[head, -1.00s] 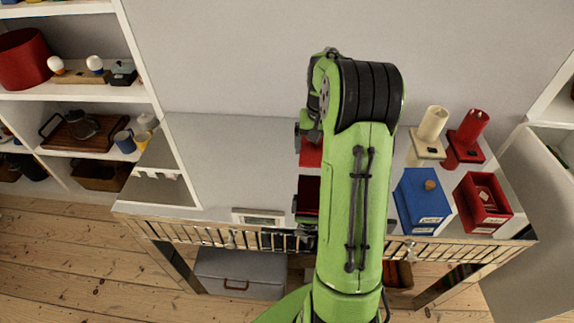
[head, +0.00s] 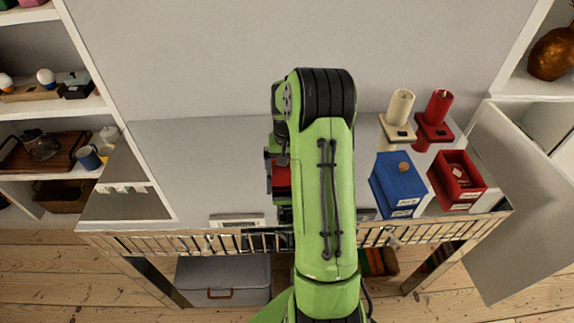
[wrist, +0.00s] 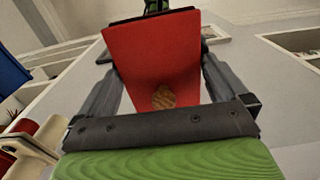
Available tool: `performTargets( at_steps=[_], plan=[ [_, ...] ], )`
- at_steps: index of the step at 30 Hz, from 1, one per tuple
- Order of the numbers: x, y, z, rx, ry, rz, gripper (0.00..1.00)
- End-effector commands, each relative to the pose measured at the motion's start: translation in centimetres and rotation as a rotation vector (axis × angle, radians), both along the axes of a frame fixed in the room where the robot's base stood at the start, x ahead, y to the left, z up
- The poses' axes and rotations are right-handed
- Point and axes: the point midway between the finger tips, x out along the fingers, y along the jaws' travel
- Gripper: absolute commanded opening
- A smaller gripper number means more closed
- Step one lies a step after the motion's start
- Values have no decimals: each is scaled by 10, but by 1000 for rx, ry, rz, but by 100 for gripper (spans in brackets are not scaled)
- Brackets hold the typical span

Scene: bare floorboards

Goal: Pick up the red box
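The red box shows large in the wrist view (wrist: 155,55), with a round wooden knob on its near face. In the head view a red patch of it (head: 281,176) shows just left of my green arm, which hides the rest. My gripper (wrist: 160,65) has one finger on each side of the red box in the wrist view, spread wide. The fingers lie very close to the box's sides; I cannot tell whether they press on it.
A blue box (head: 398,187) and another red box, open-topped (head: 457,184), stand right of my arm. Shelves flank the counter, whose left part (head: 190,160) is clear.

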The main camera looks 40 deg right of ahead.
Motion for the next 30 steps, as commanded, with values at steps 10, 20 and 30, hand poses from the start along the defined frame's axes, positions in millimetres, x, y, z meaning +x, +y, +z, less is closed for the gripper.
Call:
performTargets(
  at_steps=[10,20,30],
  plan=[
    [1,-1,27,-3,-4,0,100],
    [0,0,111,-3,-3,0,100],
    [-9,61,179,-69,-66,137,100]
  ],
)
